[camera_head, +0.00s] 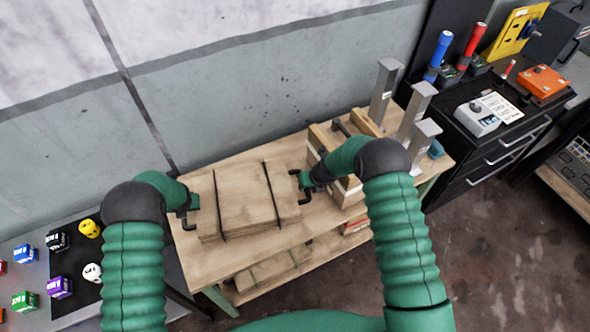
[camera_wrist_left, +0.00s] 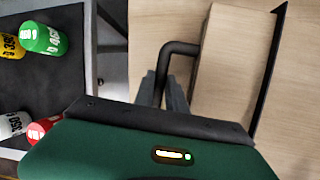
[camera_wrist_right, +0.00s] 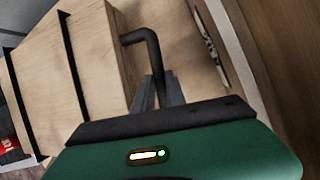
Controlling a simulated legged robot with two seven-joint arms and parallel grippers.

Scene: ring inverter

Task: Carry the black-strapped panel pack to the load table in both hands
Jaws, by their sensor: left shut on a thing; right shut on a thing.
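The black-strapped panel pack (camera_head: 247,200) is a stack of light wood panels with two black straps and a bent black handle at each end. It is over the wooden table in the head view; whether it touches the top I cannot tell. My left gripper (camera_head: 188,211) is shut on the pack's left handle (camera_wrist_left: 178,52), which shows in the left wrist view. My right gripper (camera_head: 304,184) is shut on the right handle (camera_wrist_right: 150,48), which shows in the right wrist view. The fingertips are partly hidden by the gripper bodies in both wrist views.
The wooden table (camera_head: 290,152) has a lower shelf with another strapped pack (camera_head: 268,268). Wood blocks and grey posts (camera_head: 418,105) stand at its right. A dark cabinet (camera_head: 500,150) with tools is further right. Coloured labelled items lie on a dark mat (camera_head: 75,268) at left.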

